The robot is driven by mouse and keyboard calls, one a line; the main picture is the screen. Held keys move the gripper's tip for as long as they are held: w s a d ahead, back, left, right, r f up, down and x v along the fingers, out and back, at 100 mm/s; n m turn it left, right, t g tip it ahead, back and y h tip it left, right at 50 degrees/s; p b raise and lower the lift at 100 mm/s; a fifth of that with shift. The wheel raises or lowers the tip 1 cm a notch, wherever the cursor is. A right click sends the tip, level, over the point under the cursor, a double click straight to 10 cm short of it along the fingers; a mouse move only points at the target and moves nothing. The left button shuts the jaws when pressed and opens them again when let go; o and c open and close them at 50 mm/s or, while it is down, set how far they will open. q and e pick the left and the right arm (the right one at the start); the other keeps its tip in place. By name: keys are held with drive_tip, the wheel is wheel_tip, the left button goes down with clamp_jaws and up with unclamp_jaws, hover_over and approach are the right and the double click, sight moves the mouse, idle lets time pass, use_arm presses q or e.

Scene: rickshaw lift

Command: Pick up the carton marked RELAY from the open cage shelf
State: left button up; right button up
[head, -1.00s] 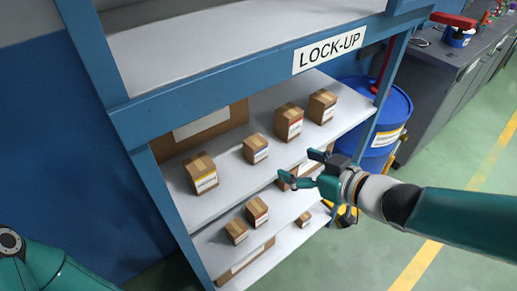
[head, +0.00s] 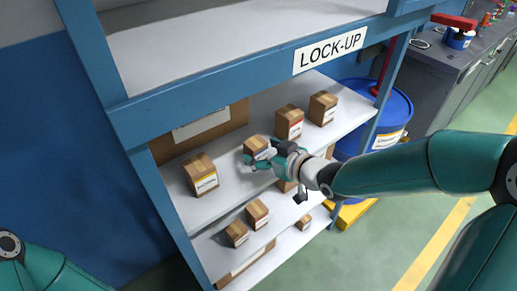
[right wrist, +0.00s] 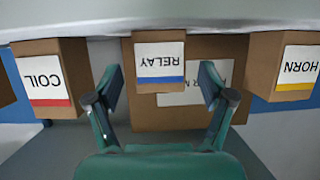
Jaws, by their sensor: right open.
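The carton marked RELAY (head: 256,146) is a small brown box with a blue-banded label, standing on the middle shelf (head: 222,192) of the blue cage rack. In the right wrist view the RELAY carton (right wrist: 160,62) appears upside down, centred ahead. My right gripper (head: 262,157) is open at the front of this carton and partly covers it in the head view. In the right wrist view the fingers of my right gripper (right wrist: 162,84) stand left and right of the carton's lower picture edge, with gaps. My left gripper is out of view.
The COIL carton (right wrist: 46,75) and HORN carton (right wrist: 290,68) flank it. Another carton (head: 322,107) stands farther right. A large box (right wrist: 195,112) is behind. The LOCK-UP beam (head: 330,52) crosses above; a lower shelf (head: 212,244) holds several cartons. A blue drum (head: 392,110) stands right.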

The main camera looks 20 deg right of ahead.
sight(262, 150)
drive_tip(key=x, duration=0.3)
drive_tip(key=shift+w+f, duration=0.1)
drive_tip(key=c, duration=1.3)
